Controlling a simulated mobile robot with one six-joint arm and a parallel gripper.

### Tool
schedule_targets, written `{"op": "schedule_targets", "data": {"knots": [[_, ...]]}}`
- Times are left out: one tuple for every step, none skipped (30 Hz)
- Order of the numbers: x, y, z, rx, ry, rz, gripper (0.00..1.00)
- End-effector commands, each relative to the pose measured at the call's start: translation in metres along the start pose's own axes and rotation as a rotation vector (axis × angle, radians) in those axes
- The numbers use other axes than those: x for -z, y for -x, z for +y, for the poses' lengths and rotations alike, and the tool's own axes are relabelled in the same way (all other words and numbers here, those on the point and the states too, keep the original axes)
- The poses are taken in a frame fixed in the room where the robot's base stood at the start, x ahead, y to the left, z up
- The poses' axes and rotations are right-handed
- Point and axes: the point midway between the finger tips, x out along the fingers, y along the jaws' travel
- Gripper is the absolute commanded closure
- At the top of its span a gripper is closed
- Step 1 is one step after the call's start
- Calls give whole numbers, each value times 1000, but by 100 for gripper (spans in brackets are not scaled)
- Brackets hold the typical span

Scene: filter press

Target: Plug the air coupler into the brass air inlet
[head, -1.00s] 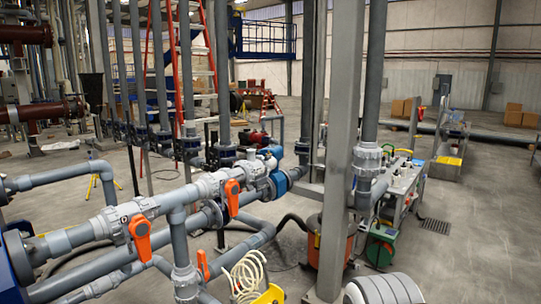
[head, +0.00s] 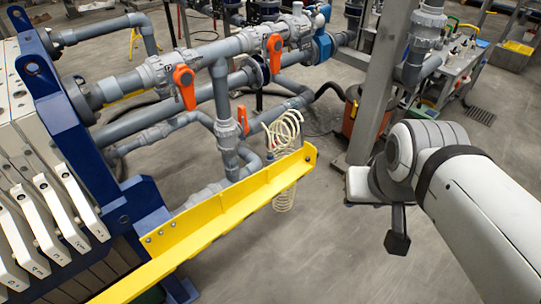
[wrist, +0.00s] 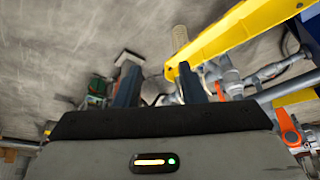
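A cream coiled air hose (head: 286,133) hangs beside the yellow beam (head: 235,205), with loops above and below it. A small dark piece (head: 270,156) at the hose, near the beam, may be the air coupler; it is too small to be sure. I cannot make out the brass air inlet. My gripper (wrist: 160,88) has its two dark fingers apart in the wrist view, with nothing visible between them. In the head view a dark part of my gripper (head: 397,240) shows at right, clear of the hose. The coil also shows in the wrist view (wrist: 180,38), beyond the fingers.
The blue press frame (head: 60,95) with white plates (head: 75,200) stands at left. Grey pipes with orange valve handles (head: 184,86) run behind the beam. A steel post (head: 383,80) and an orange bin (head: 358,110) stand behind my arm. The floor in front is clear.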

Motion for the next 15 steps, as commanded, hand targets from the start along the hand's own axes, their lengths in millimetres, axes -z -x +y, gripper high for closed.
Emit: {"op": "schedule_targets", "data": {"knots": [[0, 0, 0, 0, 0, 0, 64], [0, 0, 0, 0, 0, 0, 64], [0, 0, 0, 0, 0, 0, 64], [0, 0, 0, 0, 0, 0, 64], [0, 0, 0, 0, 0, 0, 64], [0, 0, 0, 0, 0, 0, 64], [0, 0, 0, 0, 0, 0, 64], [0, 0, 0, 0, 0, 0, 64], [0, 0, 0, 0, 0, 0, 64], [0, 0, 0, 0, 0, 0, 64], [0, 0, 0, 0, 0, 0, 64], [0, 0, 0, 0, 0, 0, 64], [0, 0, 0, 0, 0, 0, 64], [0, -1, 0, 0, 0, 0, 64], [-1, -3, 0, 0, 0, -1, 64]]}}
